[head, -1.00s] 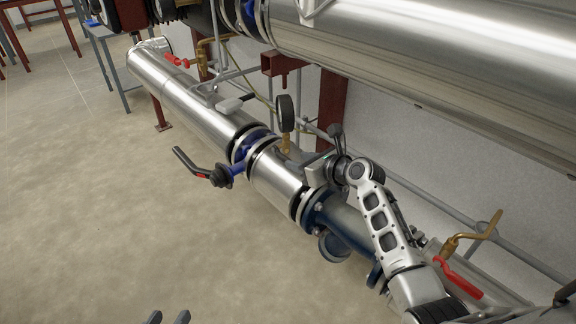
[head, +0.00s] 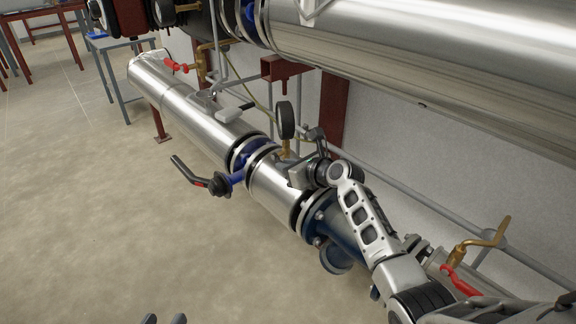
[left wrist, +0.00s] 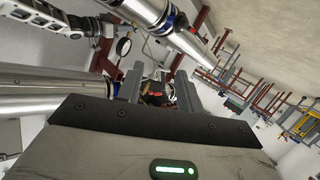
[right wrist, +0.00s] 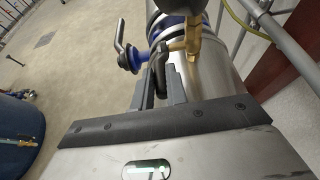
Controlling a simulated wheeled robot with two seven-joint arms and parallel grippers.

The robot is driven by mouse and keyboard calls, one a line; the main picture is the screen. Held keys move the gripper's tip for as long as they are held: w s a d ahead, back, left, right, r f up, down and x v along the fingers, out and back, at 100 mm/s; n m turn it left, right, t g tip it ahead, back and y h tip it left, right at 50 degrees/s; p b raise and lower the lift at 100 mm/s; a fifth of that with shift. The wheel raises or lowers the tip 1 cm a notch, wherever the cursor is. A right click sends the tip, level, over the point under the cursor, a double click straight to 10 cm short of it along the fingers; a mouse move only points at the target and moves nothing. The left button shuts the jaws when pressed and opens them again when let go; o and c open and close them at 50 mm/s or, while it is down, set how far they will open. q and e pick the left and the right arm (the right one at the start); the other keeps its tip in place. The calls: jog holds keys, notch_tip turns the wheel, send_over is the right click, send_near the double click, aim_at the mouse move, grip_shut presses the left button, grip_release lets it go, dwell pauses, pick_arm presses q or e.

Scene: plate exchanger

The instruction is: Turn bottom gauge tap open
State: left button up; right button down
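The bottom gauge (head: 285,120) is a dark round dial on a brass stem (head: 285,149) above the lower steel pipe. In the right wrist view the brass tap body (right wrist: 190,45) stands on the pipe, with a black tap handle (right wrist: 160,67) beside it. My right gripper (head: 300,172) is at the tap, and its fingers (right wrist: 161,80) are close together around the handle's near end. Whether they grip it or leave a gap is unclear. My left gripper (head: 165,319) is low at the bottom edge, fingers apart and empty; it also shows in the left wrist view (left wrist: 160,80).
A blue valve with a black lever (head: 190,172) sticks out left of the tap. A large steel cylinder (head: 430,60) runs overhead. Red-handled brass valves stand at upper left (head: 178,66) and lower right (head: 460,282).

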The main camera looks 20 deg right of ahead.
pick_arm(q)
jog(key=shift+r, duration=0.15)
pick_arm(e)
jog(key=shift+r, duration=0.1)
